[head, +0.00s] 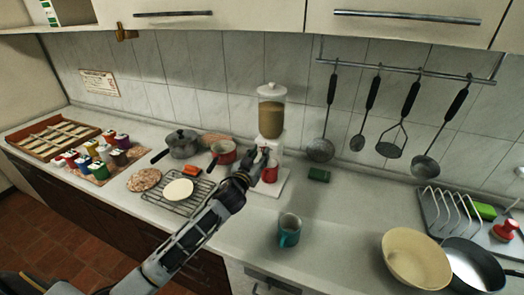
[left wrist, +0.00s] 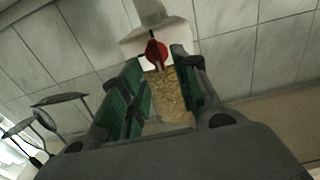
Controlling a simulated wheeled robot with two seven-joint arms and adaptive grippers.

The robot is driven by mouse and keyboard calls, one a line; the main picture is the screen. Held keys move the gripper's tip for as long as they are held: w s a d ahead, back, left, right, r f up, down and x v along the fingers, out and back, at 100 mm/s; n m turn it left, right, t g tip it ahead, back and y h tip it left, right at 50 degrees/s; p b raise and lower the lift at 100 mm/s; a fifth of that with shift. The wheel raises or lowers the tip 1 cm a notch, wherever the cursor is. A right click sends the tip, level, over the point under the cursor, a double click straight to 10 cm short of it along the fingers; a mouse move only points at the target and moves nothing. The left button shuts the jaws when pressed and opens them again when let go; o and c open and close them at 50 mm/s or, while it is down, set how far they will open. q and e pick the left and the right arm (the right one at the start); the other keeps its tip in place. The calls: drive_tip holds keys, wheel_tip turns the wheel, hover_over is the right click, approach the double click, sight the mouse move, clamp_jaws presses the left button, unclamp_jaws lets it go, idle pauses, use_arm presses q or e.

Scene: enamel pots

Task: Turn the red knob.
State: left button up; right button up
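The dispenser (head: 271,108) stands against the tiled wall, with a clear jar of grain-like contents on a white body. The red knob (left wrist: 157,52) shows in the left wrist view against the white body, beside the grain-filled jar (left wrist: 168,95). My left gripper (head: 260,154) is at the dispenser's front; in the head view it hides the knob. In the left wrist view the gripper (left wrist: 158,82) is open, with its green-padded fingers apart and the knob seen beyond the gap between them. I cannot tell whether a finger touches it. My right gripper is out of view.
A red cup (head: 270,173) stands under the dispenser. A teal mug (head: 289,230), a cream bowl (head: 416,262) and a black pan (head: 470,266) are to the right. A wire rack (head: 172,199) and a grey pot (head: 182,144) are left. Utensils hang from a rail (head: 410,67).

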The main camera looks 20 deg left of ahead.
use_arm(q)
drive_tip(key=shift+w, duration=1.3)
drive_tip(key=c, duration=0.7)
